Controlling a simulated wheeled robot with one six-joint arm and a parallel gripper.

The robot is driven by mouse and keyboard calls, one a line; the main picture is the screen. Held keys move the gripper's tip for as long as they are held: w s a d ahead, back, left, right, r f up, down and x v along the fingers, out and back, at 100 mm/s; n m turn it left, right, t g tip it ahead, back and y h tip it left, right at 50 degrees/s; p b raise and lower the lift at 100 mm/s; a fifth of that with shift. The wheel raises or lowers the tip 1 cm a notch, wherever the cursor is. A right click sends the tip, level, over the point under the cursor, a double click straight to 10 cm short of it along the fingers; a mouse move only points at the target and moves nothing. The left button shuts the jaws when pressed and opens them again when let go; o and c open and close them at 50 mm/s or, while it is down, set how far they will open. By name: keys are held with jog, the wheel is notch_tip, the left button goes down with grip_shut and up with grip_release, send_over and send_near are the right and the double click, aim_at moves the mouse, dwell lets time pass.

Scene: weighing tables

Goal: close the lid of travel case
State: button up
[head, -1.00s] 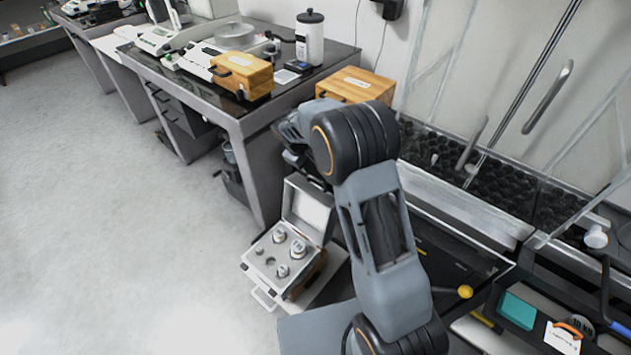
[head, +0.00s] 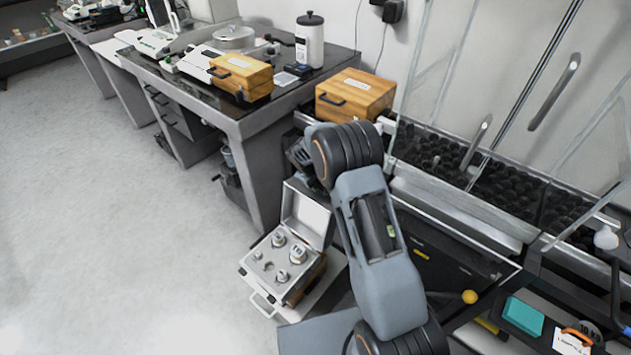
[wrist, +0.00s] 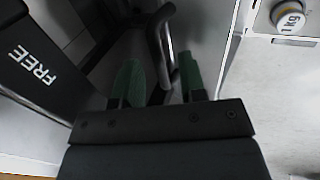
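The travel case (head: 262,276) is a light metal case on a low surface at lower centre in the head view. Its lid (head: 306,214) stands open, raised at the back. Several metal weights sit in its insert. In the wrist view, part of a pale panel (wrist: 270,80) with a 1 kg weight (wrist: 290,17) shows at right, likely the case. My gripper (wrist: 159,80) has its two green fingertips apart with nothing held between them. In the head view, my gripper (head: 303,160) is behind the lid, partly hidden by my arm.
A grey table (head: 240,125) stands behind the case, bearing a wooden box (head: 241,76) and a white canister (head: 310,42). Another wooden box (head: 355,94) sits to the right. In the wrist view, a dark panel marked FREE (wrist: 35,75) is at left. Open floor lies left of the case.

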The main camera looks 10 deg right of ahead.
jog(key=shift+c, duration=0.2)
grip_shut()
dwell(0.4)
